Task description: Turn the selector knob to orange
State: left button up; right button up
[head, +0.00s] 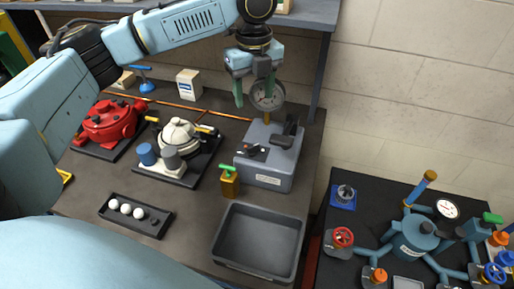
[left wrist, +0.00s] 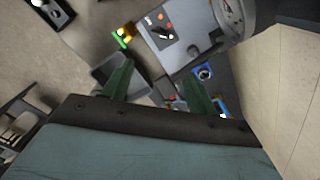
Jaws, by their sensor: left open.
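A grey control box (head: 266,165) stands at the right end of the bench, with a round dial gauge (head: 268,95) on a post above it. A small dark control with orange and pale marks (head: 250,151) sits on its top face, likely the selector knob; its setting is too small to read. A black lever-like part (head: 289,136) sits to its right. The left wrist view shows the box's face (left wrist: 178,32) with orange and red spots. My left gripper (head: 254,92) is open and empty, above the box beside the gauge; its green fingers (left wrist: 157,76) are apart. My right gripper is not visible.
A grey tray (head: 226,262) and a brass block with a green handle (head: 230,183) stand in front of the box. A cream motor (head: 180,137) and a red motor (head: 110,121) are to the left. A second table (head: 332,268) with blue piping stands right.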

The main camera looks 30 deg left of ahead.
aim_at(253, 146)
pick_arm(q)
jog(key=f+b, duration=0.1)
jog(key=f, duration=0.4)
jog(key=f+b, duration=0.1)
jog(key=f, duration=0.5)
jog(key=f+b, duration=0.1)
jog(key=f, duration=0.4)
jog(key=shift+a+f+b, duration=0.3)
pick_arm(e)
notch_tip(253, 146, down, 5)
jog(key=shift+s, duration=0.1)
